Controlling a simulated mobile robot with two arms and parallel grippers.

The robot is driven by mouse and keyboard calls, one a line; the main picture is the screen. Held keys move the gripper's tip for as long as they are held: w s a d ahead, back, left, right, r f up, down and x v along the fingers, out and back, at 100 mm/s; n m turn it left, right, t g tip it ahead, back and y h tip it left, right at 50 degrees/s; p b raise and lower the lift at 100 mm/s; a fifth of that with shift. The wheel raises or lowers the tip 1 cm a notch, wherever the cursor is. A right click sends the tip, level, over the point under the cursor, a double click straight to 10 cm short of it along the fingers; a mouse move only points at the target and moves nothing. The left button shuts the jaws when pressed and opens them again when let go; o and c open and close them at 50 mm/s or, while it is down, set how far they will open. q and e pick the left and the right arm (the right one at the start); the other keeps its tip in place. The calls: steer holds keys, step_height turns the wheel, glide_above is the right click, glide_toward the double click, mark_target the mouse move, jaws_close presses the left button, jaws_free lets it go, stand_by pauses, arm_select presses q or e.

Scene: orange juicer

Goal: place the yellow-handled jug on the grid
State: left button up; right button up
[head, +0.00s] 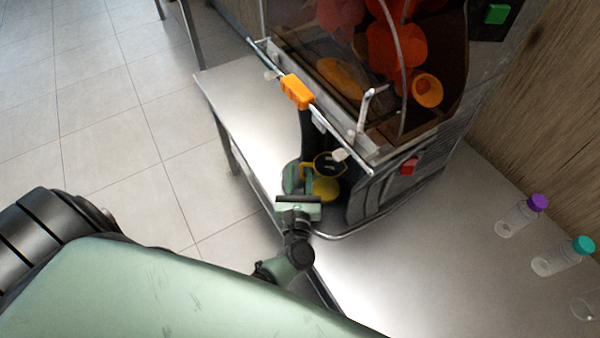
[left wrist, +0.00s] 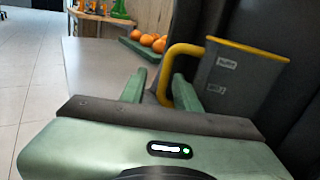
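The jug is grey with a yellow rim and a yellow handle. It stands upright in the right half of the left wrist view (left wrist: 232,80), and its rim shows below the juicer's front in the head view (head: 329,158). My left gripper (head: 298,180) is at the handle side of the jug. In the left wrist view its two green fingers (left wrist: 159,88) are apart, with the lower handle showing between them; I cannot tell whether they touch it. The grid is not clearly visible. My right gripper is out of view.
The juicer (head: 368,190) stands on a steel counter (head: 245,105), with an orange latch (head: 297,91) on its front bar. Bottles (head: 520,216) stand at right. Oranges (left wrist: 147,40) lie further back.

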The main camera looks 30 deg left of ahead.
arm_select(q)
steer(key=shift+r, duration=0.1)
steer(key=shift+s+d, duration=0.1)
steer(key=b+v, duration=0.2)
steer(key=v, duration=0.8)
steer(key=shift+s+d, duration=0.15)
steer(key=shift+s, duration=0.25)
steer(key=shift+s+d, duration=0.2)
steer(key=shift+s, duration=0.2)
